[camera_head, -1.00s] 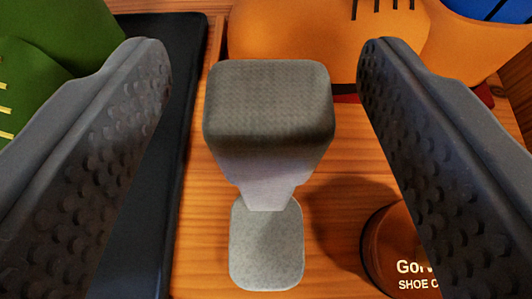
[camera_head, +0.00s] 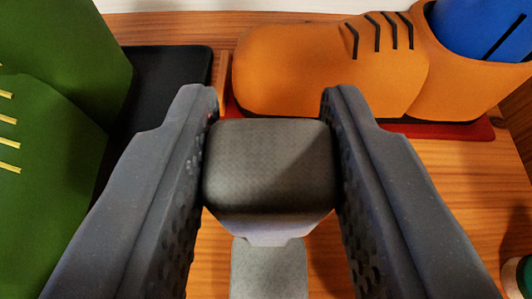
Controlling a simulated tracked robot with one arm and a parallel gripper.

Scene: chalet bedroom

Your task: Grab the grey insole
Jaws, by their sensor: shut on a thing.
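The grey insole (camera_head: 268,165) is a blocky grey piece with a rounded wide top that narrows to a neck, above a flat grey pad (camera_head: 268,268) at the bottom of the view. My gripper (camera_head: 270,108) has its two dark studded fingers pressed against the left and right sides of the wide top. The fingers hide its side faces. I cannot tell whether the lower pad is part of the same piece or rests on the wood.
An orange shoe (camera_head: 330,68) stands behind on a red mat (camera_head: 455,131). A green shoe (camera_head: 55,130) stands at the left by a black tray (camera_head: 170,75). A blue thing (camera_head: 485,28) is at the top right. A jar (camera_head: 518,275) sits at the lower right edge. Bare wood (camera_head: 450,190) lies at the right.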

